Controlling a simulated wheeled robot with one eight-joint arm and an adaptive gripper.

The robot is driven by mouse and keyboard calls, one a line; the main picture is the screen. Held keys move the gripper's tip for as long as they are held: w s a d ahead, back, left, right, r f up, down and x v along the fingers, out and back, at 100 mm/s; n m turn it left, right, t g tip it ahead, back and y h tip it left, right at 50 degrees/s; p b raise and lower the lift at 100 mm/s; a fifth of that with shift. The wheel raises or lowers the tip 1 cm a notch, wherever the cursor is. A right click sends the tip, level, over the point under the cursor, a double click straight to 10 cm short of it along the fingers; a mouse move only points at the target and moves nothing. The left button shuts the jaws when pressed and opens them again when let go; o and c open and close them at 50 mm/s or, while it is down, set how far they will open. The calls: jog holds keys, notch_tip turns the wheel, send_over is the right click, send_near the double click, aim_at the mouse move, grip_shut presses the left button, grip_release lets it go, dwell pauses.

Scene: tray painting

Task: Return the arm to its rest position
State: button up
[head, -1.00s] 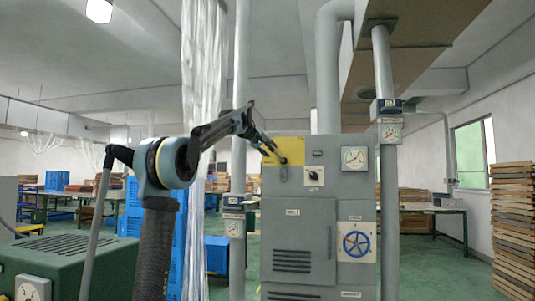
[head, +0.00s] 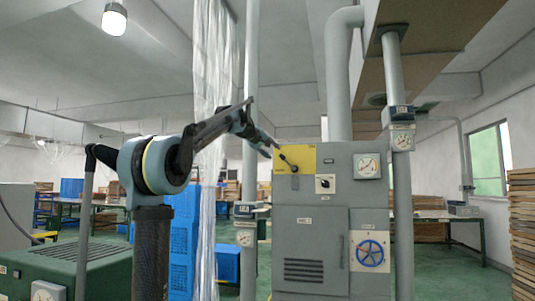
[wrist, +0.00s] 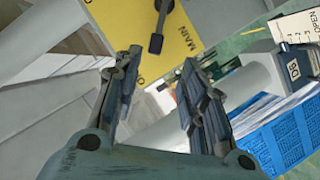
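My gripper (head: 269,145) is stretched out toward the upper left of a grey cabinet (head: 310,225) in the head view. In the wrist view my gripper (wrist: 160,74) has its two dark fingers spread apart with nothing between them. A yellow panel (head: 307,152) with a black lever (head: 289,162) is just right of the fingertips in the head view. The wrist view shows the yellow panel (wrist: 187,18), marked MAIN, and the lever (wrist: 157,33) beyond the fingers, with a visible gap.
The cabinet also carries a blue handwheel (head: 370,253) and a gauge (head: 367,166). A grey pipe (head: 403,215) stands right of it, and a thinner pipe (head: 249,180) left. A green machine (head: 75,262) is at lower left. Stacked boards (head: 523,230) stand far right.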

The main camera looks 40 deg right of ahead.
jog(key=shift+a, duration=0.1)
jog(key=a+f+n+y, duration=0.1)
jog(key=a+f+y, duration=0.6)
jog(key=a+f, duration=2.75)
jog(key=s+a+f+n+y, duration=0.1)
jog(key=s+a+f+y, duration=0.1)
jog(key=s+a+f, duration=0.5)
jog(key=s+a+f+n+g+y, duration=0.1)
jog(key=s+a+f, duration=0.5)
jog(key=a+f, duration=0.6)
jog(key=s+a+f+n+g+y, duration=0.1)
jog(key=s+a+f+y, duration=0.3)
jog(key=f, duration=1.1)
jog(key=s+a, duration=0.3)
jog(key=a, duration=0.2)
jog(key=shift+s+a+n, duration=0.2)
jog(key=shift+s+n, duration=0.15)
jog(key=shift+n, duration=0.05)
jog(key=shift+d, duration=0.1)
jog(key=shift+c, duration=0.6)
